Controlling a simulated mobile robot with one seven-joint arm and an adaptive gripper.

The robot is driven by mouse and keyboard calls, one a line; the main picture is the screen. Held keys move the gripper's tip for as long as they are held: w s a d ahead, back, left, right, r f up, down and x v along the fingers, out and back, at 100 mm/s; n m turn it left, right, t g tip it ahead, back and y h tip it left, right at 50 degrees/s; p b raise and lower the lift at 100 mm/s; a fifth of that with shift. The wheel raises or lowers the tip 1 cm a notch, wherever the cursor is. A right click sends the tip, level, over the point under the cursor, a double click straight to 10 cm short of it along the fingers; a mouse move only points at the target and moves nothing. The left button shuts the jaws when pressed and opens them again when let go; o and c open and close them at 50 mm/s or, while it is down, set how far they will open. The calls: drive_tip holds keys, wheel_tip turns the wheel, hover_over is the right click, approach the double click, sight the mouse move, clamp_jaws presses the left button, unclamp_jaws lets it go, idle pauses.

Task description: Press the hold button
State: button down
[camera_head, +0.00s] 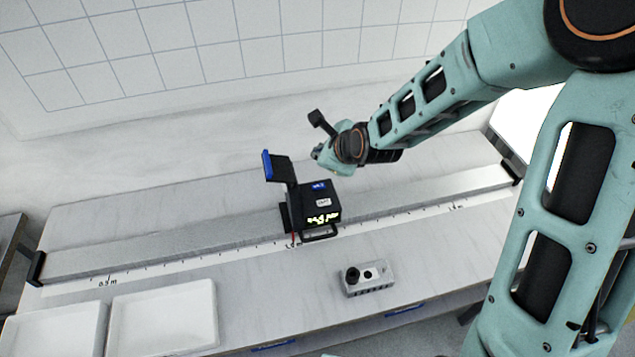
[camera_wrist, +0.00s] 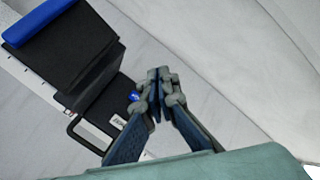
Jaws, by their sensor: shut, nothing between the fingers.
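A black instrument box (camera_head: 318,205) with a lit yellow-green display (camera_head: 322,218) sits across a long rail on the bench. Its top carries a blue label (camera_head: 319,185) and a small white button-like patch (camera_head: 323,202) with dark lettering, too small to read surely. The white patch also shows in the wrist view (camera_wrist: 118,121), left of my fingers, near the blue label (camera_wrist: 134,97). My gripper (camera_wrist: 159,73) is shut and empty, above and apart from the box. In the head view my gripper (camera_head: 318,156) is behind the box, its fingers hard to make out.
A blue-edged black plate (camera_head: 279,168) rises at the box's left. A grey control box (camera_head: 366,278) with a black knob stands in front. Two white trays (camera_head: 163,318) lie at front left. The rail (camera_head: 160,245) runs along the bench; bench surface between is clear.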

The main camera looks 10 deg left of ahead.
sight(319, 188)
drive_tip(key=shift+f, duration=0.15)
wheel_tip(319, 188, down, 9)
drive_tip(key=b, duration=0.8)
drive_tip(key=shift+r, duration=0.2)
idle(1.0)
drive_tip(key=shift+f+b, duration=0.3)
drive_tip(key=shift+f, duration=0.05)
drive_tip(key=shift+f+b, duration=0.3)
drive_tip(key=shift+f, duration=0.1)
idle(0.5)
drive_tip(key=shift+r, duration=0.1)
drive_tip(key=shift+r+p, duration=0.7)
drive_tip(key=shift+p, duration=0.15)
